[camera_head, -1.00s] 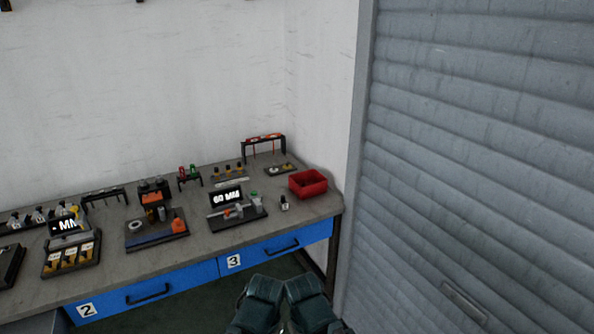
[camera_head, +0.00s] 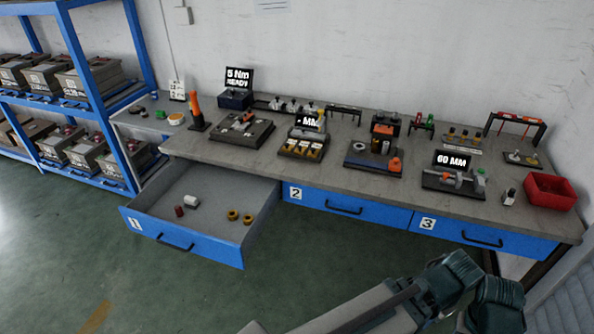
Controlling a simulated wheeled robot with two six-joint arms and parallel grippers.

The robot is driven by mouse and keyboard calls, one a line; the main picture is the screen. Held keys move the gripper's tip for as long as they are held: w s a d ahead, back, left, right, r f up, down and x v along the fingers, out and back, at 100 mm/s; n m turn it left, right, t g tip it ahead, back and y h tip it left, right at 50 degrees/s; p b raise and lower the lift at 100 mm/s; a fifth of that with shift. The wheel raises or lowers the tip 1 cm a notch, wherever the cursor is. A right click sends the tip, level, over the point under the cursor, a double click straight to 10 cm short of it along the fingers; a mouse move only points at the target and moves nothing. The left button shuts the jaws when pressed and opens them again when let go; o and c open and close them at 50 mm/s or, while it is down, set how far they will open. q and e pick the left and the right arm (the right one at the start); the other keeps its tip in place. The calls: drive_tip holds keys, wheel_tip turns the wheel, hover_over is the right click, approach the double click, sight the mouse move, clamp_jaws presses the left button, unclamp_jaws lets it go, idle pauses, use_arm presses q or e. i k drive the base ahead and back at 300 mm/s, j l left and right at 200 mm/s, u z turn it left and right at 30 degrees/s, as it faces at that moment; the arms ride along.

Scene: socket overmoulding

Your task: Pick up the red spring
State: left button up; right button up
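A small dark red cylinder (camera_head: 179,211), which looks like the red spring, is inside the open drawer 1 (camera_head: 150,222) near its front left. It is too small to make out coils. A pale cylinder (camera_head: 190,200) stands just behind it. Several yellow-orange rings (camera_head: 233,215) are in the right part of the same drawer. Neither gripper shows; only links of my own arms are at the lower right, well away from the drawer.
The grey workbench (camera_head: 230,155) carries several fixtures, racks and a red bin (camera_head: 550,190) at its right end. Drawer 2 (camera_head: 345,205) and drawer 3 (camera_head: 480,237) are shut. A blue shelf (camera_head: 118,100) with boxes is at left. The green floor before the open drawer is clear.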

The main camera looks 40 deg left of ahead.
sight(181, 212)
drive_tip(key=u, duration=0.45)
drive_tip(key=k+j+u, duration=0.1)
drive_tip(key=u, duration=0.85)
drive_tip(key=j+u, duration=0.15)
drive_tip(key=u, duration=0.3)
drive_tip(key=j+u, duration=0.1)
drive_tip(key=u, duration=0.4)
drive_tip(key=i+j+u, duration=0.1)
drive_tip(key=i, duration=0.6)
drive_tip(key=i+j+u, duration=0.1)
drive_tip(key=i, duration=0.55)
drive_tip(key=j, duration=0.1)
